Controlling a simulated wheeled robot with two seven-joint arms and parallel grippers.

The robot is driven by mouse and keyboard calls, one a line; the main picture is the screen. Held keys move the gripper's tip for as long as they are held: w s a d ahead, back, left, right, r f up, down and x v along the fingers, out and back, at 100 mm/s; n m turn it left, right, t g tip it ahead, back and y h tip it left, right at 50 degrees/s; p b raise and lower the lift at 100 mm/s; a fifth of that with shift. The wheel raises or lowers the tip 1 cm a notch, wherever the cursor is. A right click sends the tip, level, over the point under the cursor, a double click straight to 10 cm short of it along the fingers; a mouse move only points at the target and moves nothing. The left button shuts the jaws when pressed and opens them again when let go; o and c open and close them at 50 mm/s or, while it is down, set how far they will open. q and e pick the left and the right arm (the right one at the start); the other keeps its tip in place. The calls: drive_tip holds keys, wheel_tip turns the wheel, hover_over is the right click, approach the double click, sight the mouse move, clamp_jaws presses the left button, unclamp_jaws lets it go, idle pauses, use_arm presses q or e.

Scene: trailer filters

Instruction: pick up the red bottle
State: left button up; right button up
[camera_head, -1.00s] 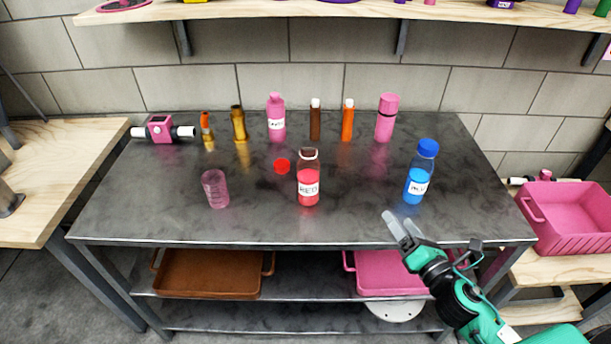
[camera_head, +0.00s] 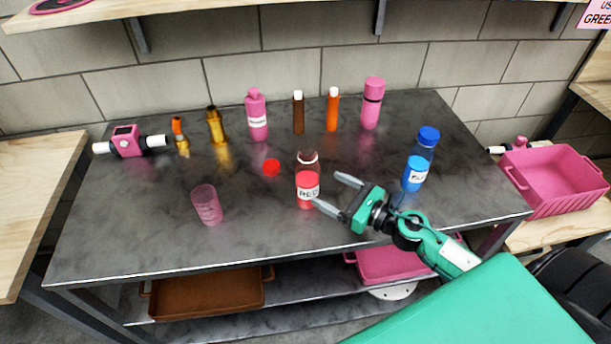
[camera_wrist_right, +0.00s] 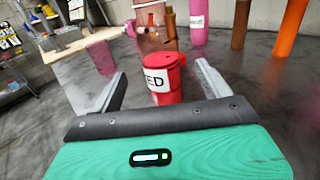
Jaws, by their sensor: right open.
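The red bottle (camera_head: 307,182) stands upright on the dark metal table (camera_head: 130,235), with a white label reading RED and a clear upper part. A small red cap (camera_head: 271,167) lies on the table behind it to the left. My right gripper (camera_head: 328,192) is open just right of the bottle, its fingers pointing at it. In the right wrist view the red bottle (camera_wrist_right: 163,80) shows ahead, between the two spread fingers (camera_wrist_right: 160,90); I cannot tell whether the fingertips reach around it. My left gripper is not in view.
A pink cup (camera_head: 207,206) stands to the left and a blue bottle (camera_head: 419,160) to the right, near my right arm. Several pink, brown, orange and gold containers line the back, including a pink bottle (camera_head: 257,115). The table's front left is clear.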

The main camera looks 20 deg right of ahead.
sight(317, 182)
drive_tip(key=p+x, duration=0.1)
drive_tip(key=x, duration=0.2)
drive_tip(key=shift+r, duration=0.15)
drive_tip(key=shift+w+a, duration=0.15)
drive_tip(key=shift+w, duration=0.15)
drive_tip(key=shift+w+a, duration=0.2)
drive_tip(key=shift+w, duration=0.05)
drive_tip(key=shift+w+a+p, duration=0.15)
drive_tip(key=shift+w+p, duration=0.15)
drive_tip(key=shift+p, duration=0.1)
drive_tip(key=p+x, duration=0.1)
drive_tip(key=x, duration=0.2)
drive_tip(key=shift+w, duration=0.1)
drive_tip(key=shift+w+a+f, duration=0.2)
drive_tip(key=shift+w+a, duration=0.15)
drive_tip(key=shift+w, duration=0.1)
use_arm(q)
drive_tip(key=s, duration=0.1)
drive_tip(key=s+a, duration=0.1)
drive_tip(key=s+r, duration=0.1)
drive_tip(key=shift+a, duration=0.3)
use_arm(e)
drive_tip(key=shift+c, duration=0.5)
drive_tip(key=c, duration=1.2)
